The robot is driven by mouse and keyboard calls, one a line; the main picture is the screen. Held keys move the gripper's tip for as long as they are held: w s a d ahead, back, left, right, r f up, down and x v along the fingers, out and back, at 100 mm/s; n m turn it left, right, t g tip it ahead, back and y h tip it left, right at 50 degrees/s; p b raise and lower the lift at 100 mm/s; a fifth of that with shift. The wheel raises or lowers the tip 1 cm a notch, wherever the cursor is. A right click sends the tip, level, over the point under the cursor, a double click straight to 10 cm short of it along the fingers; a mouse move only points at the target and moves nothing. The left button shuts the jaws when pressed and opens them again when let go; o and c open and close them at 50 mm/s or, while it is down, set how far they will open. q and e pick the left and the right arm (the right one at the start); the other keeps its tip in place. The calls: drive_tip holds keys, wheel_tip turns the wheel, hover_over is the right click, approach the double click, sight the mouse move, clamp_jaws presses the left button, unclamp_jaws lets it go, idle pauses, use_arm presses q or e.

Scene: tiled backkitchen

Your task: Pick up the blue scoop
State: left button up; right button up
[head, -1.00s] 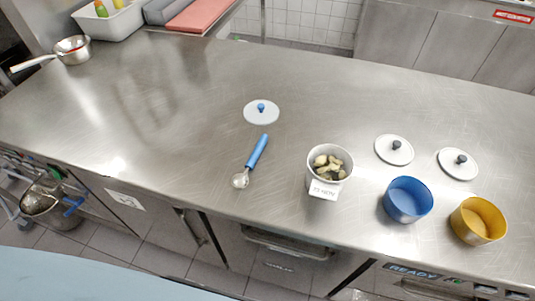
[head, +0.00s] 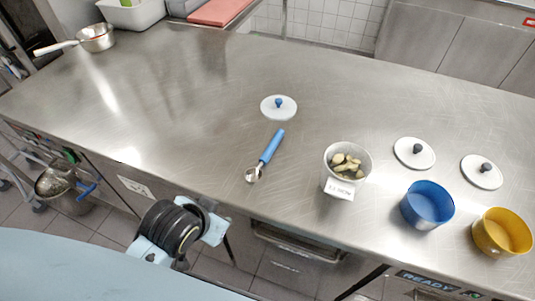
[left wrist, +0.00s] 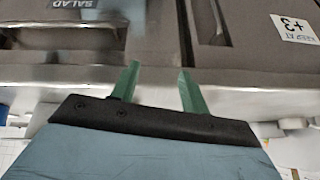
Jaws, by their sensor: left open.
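The blue scoop (head: 271,147) lies flat on the steel counter, with its blue handle pointing away and its round metal bowl (head: 253,175) toward the counter's front edge. A white lid with a blue knob (head: 279,107) lies just beyond the handle. In the head view my left arm shows low, in front of the counter, and its fingertips cannot be made out there. In the left wrist view my left gripper (left wrist: 158,80) is open and empty, its two green fingers apart before the counter front. The scoop does not show in that view. My right gripper is in neither view.
Right of the scoop stand a labelled white tub (head: 347,163) of pale pieces, a blue bowl (head: 427,205) and a yellow bowl (head: 502,232). Two white lids (head: 414,153) lie behind them. A pan (head: 96,38) stands far left.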

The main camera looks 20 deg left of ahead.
use_arm(q)
drive_tip(key=w+d+r+m+t+h, duration=0.1)
drive_tip(key=w+d+r+m+t, duration=0.15)
drive_tip(key=w+r+t, duration=0.5)
drive_tip(key=w+d+r+m+t+h, duration=0.15)
drive_tip(key=w+d+r+t, duration=0.25)
drive_tip(key=w+r, duration=0.55)
drive_tip(key=w+d+r+m+h, duration=0.3)
drive_tip(key=d+r+m+h, duration=0.8)
drive_tip(key=d+m+h, duration=0.1)
drive_tip(key=s+d+m+g+h, duration=0.3)
drive_tip(key=d+m+g+h, duration=0.35)
drive_tip(key=m+g, duration=0.35)
drive_tip(key=m+g+y, duration=0.8)
drive_tip(key=m+y, duration=0.1)
drive_tip(key=y, duration=1.2)
hover_over(273, 143)
wheel_tip(273, 143, down, 13)
wheel_tip(273, 143, down, 7)
drive_tip(key=shift+f, duration=0.1)
drive_tip(key=shift+f+p, duration=0.4)
drive_tip(key=shift+f, duration=2.55)
drive_tip(key=shift+f, duration=0.2)
